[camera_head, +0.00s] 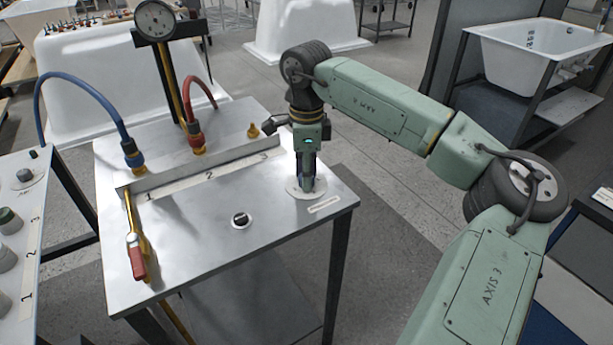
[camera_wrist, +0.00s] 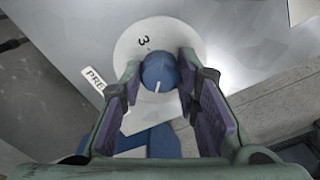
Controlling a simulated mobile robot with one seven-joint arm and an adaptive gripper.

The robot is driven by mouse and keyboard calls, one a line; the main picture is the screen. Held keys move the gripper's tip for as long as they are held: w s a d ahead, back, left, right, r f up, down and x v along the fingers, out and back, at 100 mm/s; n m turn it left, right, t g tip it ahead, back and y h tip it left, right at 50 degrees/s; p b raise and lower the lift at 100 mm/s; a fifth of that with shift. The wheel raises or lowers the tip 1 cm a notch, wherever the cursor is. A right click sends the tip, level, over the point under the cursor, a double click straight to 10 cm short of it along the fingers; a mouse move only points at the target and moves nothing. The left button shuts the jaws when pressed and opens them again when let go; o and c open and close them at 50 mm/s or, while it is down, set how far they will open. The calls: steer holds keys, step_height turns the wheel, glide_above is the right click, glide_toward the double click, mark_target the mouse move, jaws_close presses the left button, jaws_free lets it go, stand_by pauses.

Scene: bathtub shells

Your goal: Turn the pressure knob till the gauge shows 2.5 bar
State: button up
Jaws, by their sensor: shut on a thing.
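The blue pressure knob (camera_wrist: 160,70) sits on a round white dial plate (camera_wrist: 205,38); a white pointer line shows on it, directed toward the bottom of the wrist view. One numeral 3 is readable on the plate. My gripper (camera_wrist: 160,66) is closed around the knob, one finger on each side. In the head view my gripper (camera_head: 307,184) points down over the dial plate (camera_head: 293,191) at the panel's right end and hides the knob. The round gauge (camera_head: 156,20) stands on a post at the back; its reading is too small to tell.
The metal table (camera_head: 200,250) carries a blue hose (camera_head: 85,82), a red hose (camera_head: 205,88), a red-handled lever (camera_head: 136,258) and a black round fitting (camera_head: 240,219). A side panel with knobs (camera_head: 10,220) stands at left. Bathtub shells stand behind; the table's front middle is clear.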

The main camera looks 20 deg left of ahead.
steer(key=m+b, duration=0.2)
steer(key=m, duration=0.2)
steer(key=shift+f+m, duration=0.1)
steer(key=shift+m, duration=0.2)
steer(key=shift+m+b, duration=0.95)
steer(key=shift+m, duration=1.35)
steer(key=o, duration=1.2)
steer(key=shift+c, duration=0.2)
step_height(320, 180, up, 12)
